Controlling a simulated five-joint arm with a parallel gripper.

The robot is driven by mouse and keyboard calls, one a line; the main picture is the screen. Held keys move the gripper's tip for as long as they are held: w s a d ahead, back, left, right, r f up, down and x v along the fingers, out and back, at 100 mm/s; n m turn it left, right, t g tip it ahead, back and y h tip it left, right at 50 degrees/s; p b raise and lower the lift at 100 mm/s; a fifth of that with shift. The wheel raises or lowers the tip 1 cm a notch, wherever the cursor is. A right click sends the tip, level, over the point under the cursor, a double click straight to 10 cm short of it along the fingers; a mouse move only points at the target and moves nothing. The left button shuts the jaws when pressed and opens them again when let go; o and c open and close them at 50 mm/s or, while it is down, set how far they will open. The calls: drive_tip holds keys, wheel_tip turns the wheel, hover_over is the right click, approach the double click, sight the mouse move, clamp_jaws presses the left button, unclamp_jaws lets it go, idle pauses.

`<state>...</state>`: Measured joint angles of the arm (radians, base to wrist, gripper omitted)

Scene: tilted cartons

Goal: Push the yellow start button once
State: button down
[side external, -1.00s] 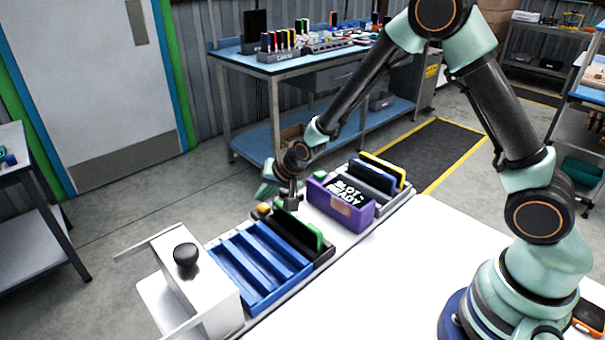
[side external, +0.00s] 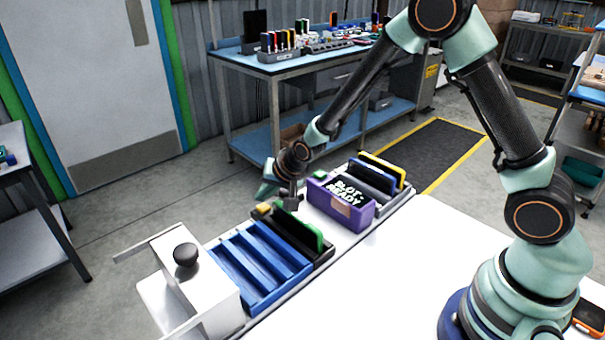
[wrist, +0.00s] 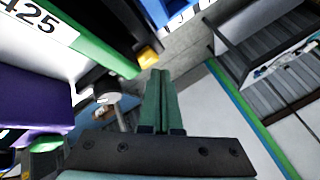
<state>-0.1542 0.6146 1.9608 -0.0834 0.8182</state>
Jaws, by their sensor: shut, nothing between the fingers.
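The yellow button (side external: 264,208) is a small block at the back end of the black holder (side external: 318,262). It also shows in the wrist view (wrist: 148,55), just past my fingertips. My gripper (side external: 293,207) is shut and empty, above the back end of the black holder and to the right of the button. In the wrist view its green fingers (wrist: 159,74) lie together, with the tips close to the button. I cannot tell whether they touch it.
A green-edged black carton (side external: 300,232) stands in the black holder beside my gripper. A purple box (side external: 327,208) with a lit "SLOT READY" display stands to the right. A blue slotted rack (side external: 250,275) is at the left, beside a white stand with a black knob (side external: 186,254).

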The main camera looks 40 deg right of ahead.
idle(0.4)
drive_tip(key=shift+f, duration=0.4)
drive_tip(key=shift+f, duration=0.4)
idle(0.5)
drive_tip(key=shift+s+f, duration=0.25)
drive_tip(key=shift+f, duration=0.3)
drive_tip(key=shift+r, duration=0.1)
idle(0.3)
drive_tip(key=shift+w+r, duration=0.15)
drive_tip(key=shift+r, duration=1)
drive_tip(key=shift+r, duration=0.1)
